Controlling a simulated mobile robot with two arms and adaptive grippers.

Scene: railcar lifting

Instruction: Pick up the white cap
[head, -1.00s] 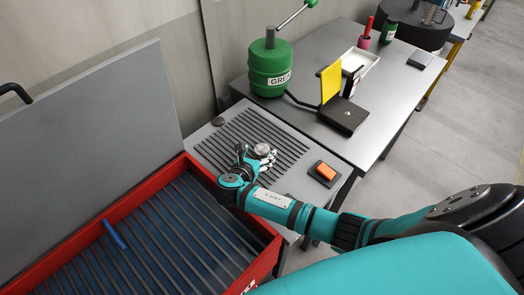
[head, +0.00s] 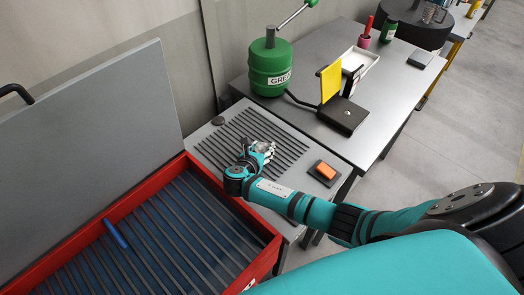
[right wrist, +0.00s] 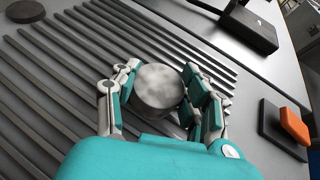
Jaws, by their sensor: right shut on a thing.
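The white cap (right wrist: 158,88) is a short round piece with a mottled grey-white top. In the right wrist view it sits between the fingers of my right gripper (right wrist: 164,95), which is shut on it. In the head view the right gripper (head: 264,151) is over the ribbed part of the grey side table, and the cap is small and partly hidden by the fingers. I cannot tell whether the cap is clear of the ribs. My left gripper is not in view.
A dark round disc (head: 218,120) lies on the side table. An orange block (head: 326,171) on a dark base is right of the gripper. The red chest (head: 262,262) stands open at left. A green canister (head: 271,70) and a yellow plate (head: 331,81) stand on the bench behind.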

